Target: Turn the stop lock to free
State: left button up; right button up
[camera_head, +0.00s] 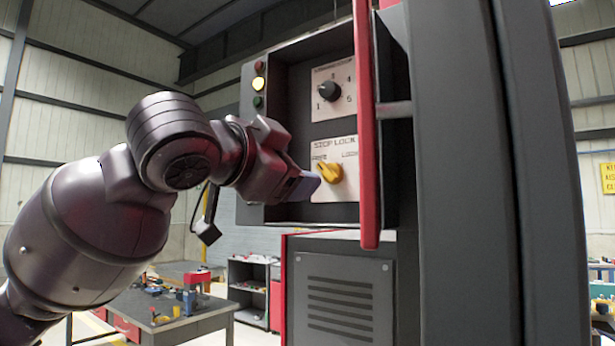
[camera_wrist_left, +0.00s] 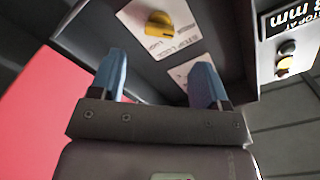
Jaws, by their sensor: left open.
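The stop lock is a yellow knob (camera_head: 330,172) on a pale plate (camera_head: 347,190) inside the open grey cabinet. The plate reads STOP LOCK, with one word at left and LOCK at right. The knob's narrow end seems to lean up and left, but its exact setting is hard to tell. In the left wrist view the knob (camera_wrist_left: 158,24) shows beyond the fingers, apart from them. My left gripper (camera_head: 308,187) is just left of and below the knob. Its two blue fingers (camera_wrist_left: 158,64) are spread with nothing between them. My right gripper is out of view.
A black selector dial (camera_head: 329,91) sits above on a numbered plate. Signal lamps (camera_head: 259,84) line the cabinet's left edge. A red upright door edge (camera_head: 367,130) stands close to the right of the plates. A workbench (camera_head: 165,315) stands in the background.

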pick_arm(q)
jog(key=shift+v, duration=1.45)
